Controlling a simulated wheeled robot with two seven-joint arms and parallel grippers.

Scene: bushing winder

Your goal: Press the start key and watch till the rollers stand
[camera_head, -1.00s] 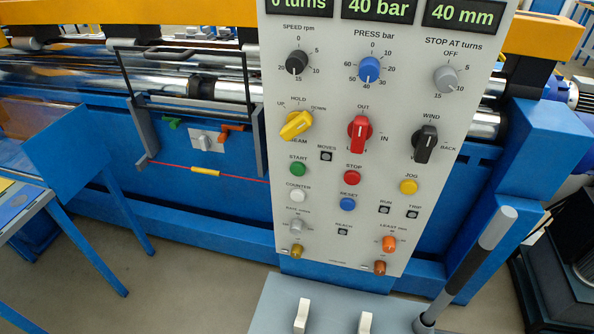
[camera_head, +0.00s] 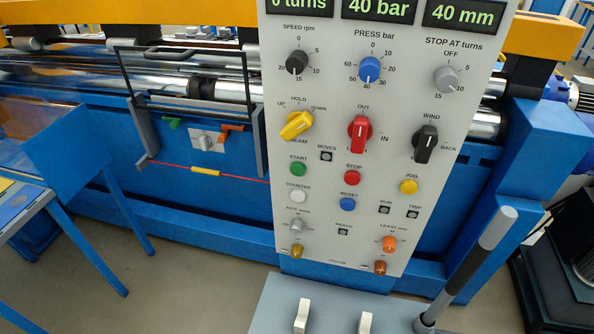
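The green start key (camera_head: 298,169) sits on the left of the grey control panel (camera_head: 330,220), under the label START. The red stop key (camera_head: 353,178) is to its right. Chrome rollers (camera_head: 225,88) run across behind the panel; whether they turn cannot be told. The displays read 0 turns (camera_head: 300,5), 40 bar (camera_head: 379,8) and 40 mm (camera_head: 464,14). The RUN lamp (camera_head: 384,210) looks dark. Neither of my grippers is in view.
A clear guard with a dark frame (camera_head: 186,50) stands before the rollers. A grey lever (camera_head: 470,265) and a pedestal with two pale pedals (camera_head: 301,316) are below the panel. A blue table (camera_head: 30,215) stands at left.

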